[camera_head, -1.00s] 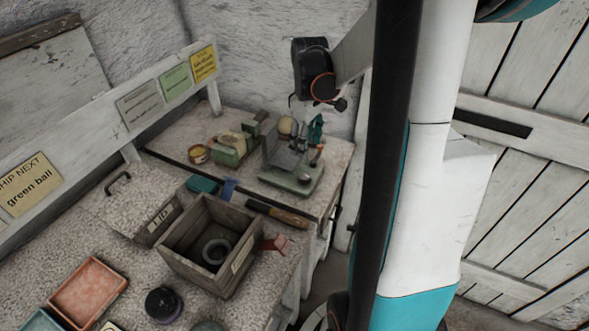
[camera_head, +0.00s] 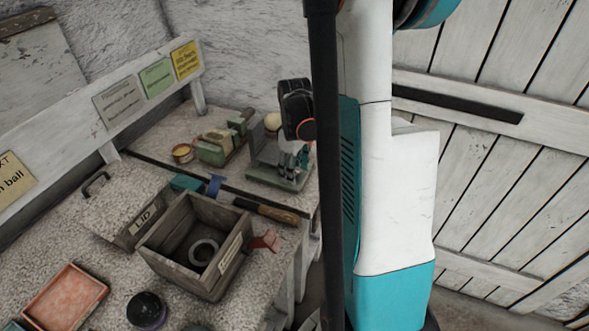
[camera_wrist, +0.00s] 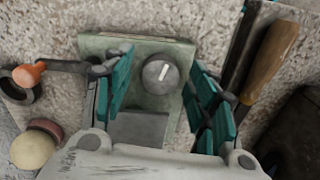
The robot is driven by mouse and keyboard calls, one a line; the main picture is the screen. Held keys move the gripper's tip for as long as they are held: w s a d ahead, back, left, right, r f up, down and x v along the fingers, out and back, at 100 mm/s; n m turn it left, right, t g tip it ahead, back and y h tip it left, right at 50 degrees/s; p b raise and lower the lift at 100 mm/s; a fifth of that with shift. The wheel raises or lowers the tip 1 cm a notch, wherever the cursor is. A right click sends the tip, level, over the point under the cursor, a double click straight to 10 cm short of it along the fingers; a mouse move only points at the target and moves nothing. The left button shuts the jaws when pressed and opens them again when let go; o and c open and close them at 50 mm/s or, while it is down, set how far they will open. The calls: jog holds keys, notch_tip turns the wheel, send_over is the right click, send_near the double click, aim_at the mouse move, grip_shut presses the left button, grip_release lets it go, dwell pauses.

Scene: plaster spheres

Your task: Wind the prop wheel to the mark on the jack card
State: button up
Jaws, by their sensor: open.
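A round grey knob with a white line (camera_wrist: 160,75), probably the prop wheel, sits on a grey-green device (camera_wrist: 117,44) in the wrist view. Its line tilts slightly right of upright. The device also shows at the back bench in the head view (camera_head: 262,172). My gripper (camera_wrist: 159,66) is open, its teal fingers apart on either side of the knob with a gap to each. In the head view my gripper (camera_head: 292,168) is over the device and hides part of it. Several cards hang on the rail, including a yellow one (camera_head: 186,60); which is the jack card I cannot tell.
An orange-handled crank (camera_wrist: 28,74) and a pale ball (camera_wrist: 33,150) lie left of my fingers. A wooden-handled tool (camera_wrist: 270,62) lies right. A wooden box (camera_head: 160,265) and a red tray (camera_head: 65,298) stand on the near bench.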

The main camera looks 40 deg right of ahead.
jog(key=c, duration=1.1)
jog(key=shift+m, duration=1.6)
jog(key=o, duration=1.1)
notch_tip(320, 180, up, 12)
